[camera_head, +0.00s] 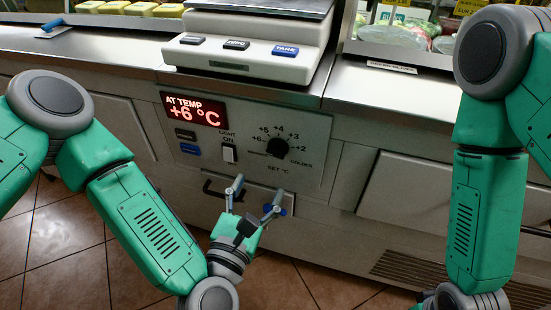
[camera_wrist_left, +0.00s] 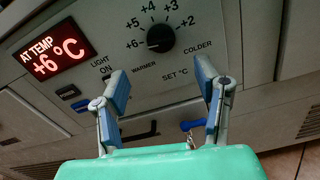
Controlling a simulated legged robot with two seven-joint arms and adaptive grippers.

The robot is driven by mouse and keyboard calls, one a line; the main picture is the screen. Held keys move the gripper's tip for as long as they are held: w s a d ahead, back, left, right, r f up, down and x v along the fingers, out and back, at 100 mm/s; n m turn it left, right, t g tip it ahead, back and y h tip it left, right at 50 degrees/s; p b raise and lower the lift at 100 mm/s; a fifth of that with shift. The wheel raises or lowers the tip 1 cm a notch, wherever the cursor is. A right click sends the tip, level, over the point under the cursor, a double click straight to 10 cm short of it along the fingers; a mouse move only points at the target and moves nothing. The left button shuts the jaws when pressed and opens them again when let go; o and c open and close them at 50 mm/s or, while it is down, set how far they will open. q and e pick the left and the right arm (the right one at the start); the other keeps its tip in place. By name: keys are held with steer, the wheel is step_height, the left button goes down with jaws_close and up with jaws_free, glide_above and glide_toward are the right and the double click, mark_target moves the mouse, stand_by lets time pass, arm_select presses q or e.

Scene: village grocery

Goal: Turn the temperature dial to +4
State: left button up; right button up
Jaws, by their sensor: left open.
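The temperature dial (camera_head: 279,148) is a round black knob on the grey control panel (camera_head: 313,128), with marks from +6 to +2 around it. It also shows in the left wrist view (camera_wrist_left: 161,38), where a pale pointer mark faces left, near +6. The red display (camera_head: 193,109) reads "AT TEMP +6 °C". My left gripper (camera_head: 254,196) is open and empty, below and in front of the dial, apart from it. In the left wrist view its two fingers (camera_wrist_left: 162,78) point up at the panel, with the dial beyond the gap between them. My right gripper is out of view.
A light switch (camera_head: 229,153) and small buttons (camera_head: 188,148) sit left of the dial. A dark handle (camera_head: 215,190) is below the panel. A scale (camera_head: 250,55) stands on the counter above. My right arm hangs at the right. Tiled floor lies below.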

mark_target(275, 155)
arm_select(q)
steer(key=b+x, duration=0.2)
steer(key=x, duration=0.8)
steer(key=shift+w+d+f, duration=0.1)
steer(key=shift+w+d, duration=0.1)
steer(key=shift+w, duration=0.1)
steer(key=shift+a, duration=0.1)
steer(key=c, duration=1.1)
